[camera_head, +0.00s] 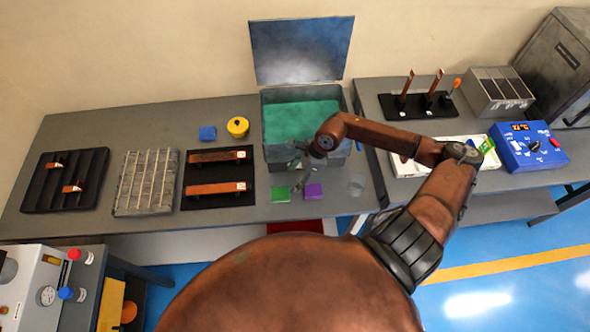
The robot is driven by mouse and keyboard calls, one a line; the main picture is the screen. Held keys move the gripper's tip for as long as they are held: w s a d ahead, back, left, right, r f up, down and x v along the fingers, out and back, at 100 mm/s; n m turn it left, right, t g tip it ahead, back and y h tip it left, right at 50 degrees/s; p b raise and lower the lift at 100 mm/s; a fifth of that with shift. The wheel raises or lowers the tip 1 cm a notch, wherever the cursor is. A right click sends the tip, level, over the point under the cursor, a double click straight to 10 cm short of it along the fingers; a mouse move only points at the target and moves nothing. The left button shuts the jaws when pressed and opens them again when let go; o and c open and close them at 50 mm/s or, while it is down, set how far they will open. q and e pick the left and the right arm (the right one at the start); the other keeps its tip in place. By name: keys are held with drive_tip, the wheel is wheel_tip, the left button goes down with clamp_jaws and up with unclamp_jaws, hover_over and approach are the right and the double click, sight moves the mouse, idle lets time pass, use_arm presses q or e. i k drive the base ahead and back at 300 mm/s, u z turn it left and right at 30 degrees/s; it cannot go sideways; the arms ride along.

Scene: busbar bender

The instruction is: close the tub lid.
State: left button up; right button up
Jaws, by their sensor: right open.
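The tub (277,99) stands at the back of the grey table, with green contents showing inside. Its lid (301,50) is raised upright behind it, near the wall. My right gripper (298,177) is open and hangs at the front side of the tub, just above the table. The right arm comes in from the right and crosses over the tub's right front corner, hiding part of it. My left gripper is out of view.
A black mat with copper bars (216,189) is left. A blue device (528,147) stands right.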

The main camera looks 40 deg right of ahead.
sight(286, 52)
drive_tip(key=z, duration=1.3)
